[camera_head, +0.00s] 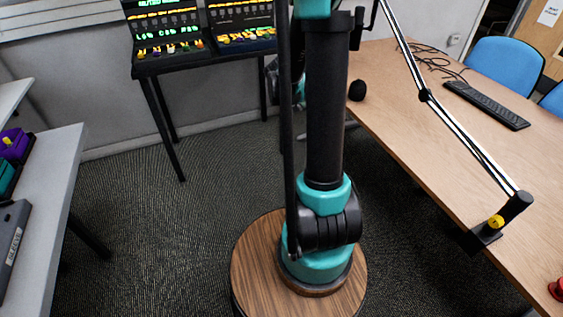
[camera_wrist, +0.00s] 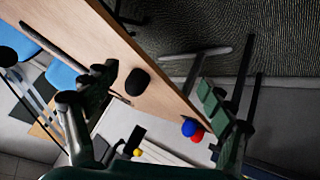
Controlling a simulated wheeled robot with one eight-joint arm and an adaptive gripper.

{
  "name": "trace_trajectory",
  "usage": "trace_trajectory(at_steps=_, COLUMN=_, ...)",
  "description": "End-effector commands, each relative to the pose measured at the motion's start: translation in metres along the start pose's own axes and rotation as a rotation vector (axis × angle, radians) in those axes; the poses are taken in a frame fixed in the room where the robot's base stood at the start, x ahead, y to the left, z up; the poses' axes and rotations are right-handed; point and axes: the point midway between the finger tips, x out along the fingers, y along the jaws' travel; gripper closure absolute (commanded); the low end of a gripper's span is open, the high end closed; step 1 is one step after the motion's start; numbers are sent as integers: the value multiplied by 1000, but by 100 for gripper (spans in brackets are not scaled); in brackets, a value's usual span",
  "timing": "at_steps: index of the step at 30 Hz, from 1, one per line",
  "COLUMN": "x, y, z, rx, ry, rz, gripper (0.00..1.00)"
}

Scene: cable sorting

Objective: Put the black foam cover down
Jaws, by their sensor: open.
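The black foam cover (camera_head: 357,91) is a small rounded black piece at the left edge of the wooden desk. In the wrist view the black foam cover (camera_wrist: 138,82) sits on the desk top near its edge, between my spread fingers in the picture. My gripper (camera_wrist: 157,84) is open, with a clear gap to the cover on both sides as pictured. How far the fingers are above the desk is hard to tell. In the head view my arm hides the gripper.
The wooden desk (camera_head: 440,140) carries a black keyboard (camera_head: 486,104), loose cables and a clamped boom arm (camera_head: 460,135). A black rack (camera_head: 200,45) with lit panels stands at the back. A grey table (camera_head: 55,165) is at left. Red (camera_wrist: 197,135) and blue (camera_wrist: 189,128) balls show in the wrist view.

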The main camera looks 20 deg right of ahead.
Motion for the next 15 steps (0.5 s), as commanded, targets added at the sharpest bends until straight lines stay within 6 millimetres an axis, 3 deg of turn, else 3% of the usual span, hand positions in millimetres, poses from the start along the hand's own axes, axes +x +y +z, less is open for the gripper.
trace_trajectory(at_steps=6, x=-59, y=7, z=78, rx=-179, ry=-103, rz=-199, gripper=17)
trace_trajectory(at_steps=15, x=-126, y=14, z=194, rx=-415, ry=-178, rz=-497, gripper=17)
